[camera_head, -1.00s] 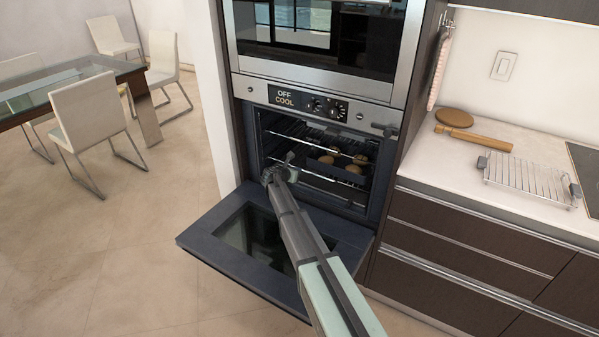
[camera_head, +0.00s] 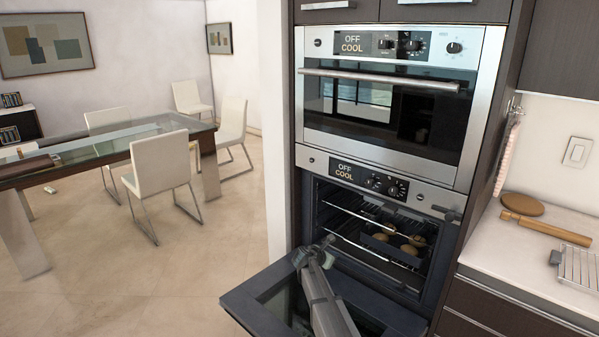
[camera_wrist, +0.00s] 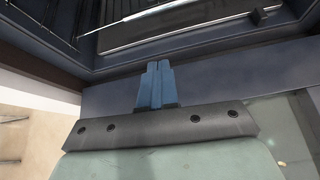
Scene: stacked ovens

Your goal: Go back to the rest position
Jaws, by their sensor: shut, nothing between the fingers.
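My gripper (camera_wrist: 157,72) is shut and empty in the wrist view, its blue fingers together. It points at the open lower oven. In the head view my gripper (camera_head: 302,257) is at the left of the oven opening, above the lowered door (camera_head: 262,287). The lower oven (camera_head: 318,208) is open, and its panel reads OFF and COOL. Inside it, a dark tray (camera_head: 372,243) with several round brown items sits by the wire rack. The oven edge also shows in the wrist view (camera_wrist: 200,55).
The upper oven (camera_head: 385,150) is closed, also reading OFF and COOL. A counter (camera_head: 500,260) at the right bears a rolling pin (camera_head: 532,224), a round board (camera_head: 522,204) and a wire rack (camera_head: 578,265). A glass table and white chairs (camera_head: 160,165) stand left. The floor between is clear.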

